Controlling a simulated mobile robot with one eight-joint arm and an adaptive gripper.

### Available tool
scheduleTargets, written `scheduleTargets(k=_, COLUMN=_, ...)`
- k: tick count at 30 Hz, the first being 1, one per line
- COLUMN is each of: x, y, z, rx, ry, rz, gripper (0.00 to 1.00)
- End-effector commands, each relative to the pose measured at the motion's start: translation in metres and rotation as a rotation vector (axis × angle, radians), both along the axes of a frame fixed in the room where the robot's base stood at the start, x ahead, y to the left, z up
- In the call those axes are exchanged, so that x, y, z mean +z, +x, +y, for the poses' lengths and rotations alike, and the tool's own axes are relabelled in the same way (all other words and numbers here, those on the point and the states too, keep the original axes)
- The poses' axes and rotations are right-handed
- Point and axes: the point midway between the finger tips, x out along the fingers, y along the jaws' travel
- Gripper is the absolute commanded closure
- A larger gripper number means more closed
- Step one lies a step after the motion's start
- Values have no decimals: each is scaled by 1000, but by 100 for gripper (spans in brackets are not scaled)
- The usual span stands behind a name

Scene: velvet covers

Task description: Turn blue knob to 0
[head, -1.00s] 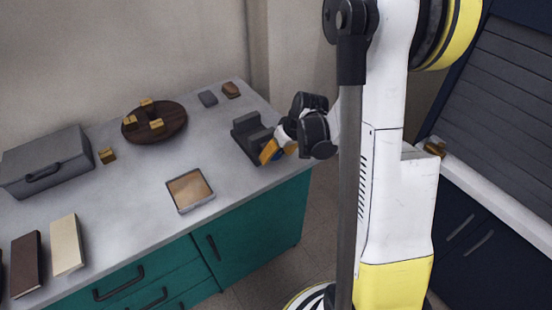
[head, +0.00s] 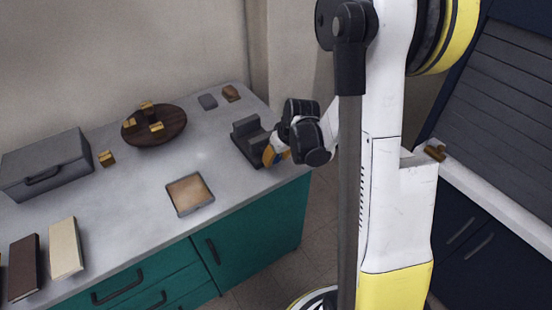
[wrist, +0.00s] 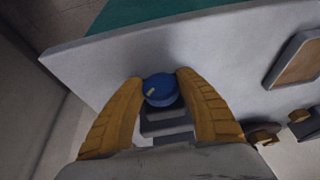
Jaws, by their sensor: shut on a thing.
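The blue knob (wrist: 160,91) shows in the wrist view, with a pale pointer mark on its face. It sits on a dark grey stepped device (head: 250,141) at the right end of the counter. My gripper (head: 277,153) is at the front of this device. In the wrist view, the yellow fingers of my gripper (wrist: 160,84) stand on both sides of the knob and are shut on it. In the head view the knob is hidden behind my gripper. I cannot read any number by the knob.
The grey counter (head: 130,210) holds a shallow tray (head: 190,212), a round dark board (head: 170,133) with wooden blocks, a grey case (head: 45,165) and two books (head: 65,248) at the left. Two small blocks (head: 231,93) lie at the back right.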

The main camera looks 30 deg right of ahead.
Motion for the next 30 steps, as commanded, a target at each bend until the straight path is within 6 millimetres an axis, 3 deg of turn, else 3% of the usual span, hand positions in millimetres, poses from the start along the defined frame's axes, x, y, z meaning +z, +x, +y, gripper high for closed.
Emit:
scheduleTargets(k=18, x=-4, y=0, z=2, rx=4, ry=-532, rz=-20, gripper=89)
scheduleTargets(k=30, x=-2, y=0, z=1, rx=1, ry=-771, rz=-27, gripper=89)
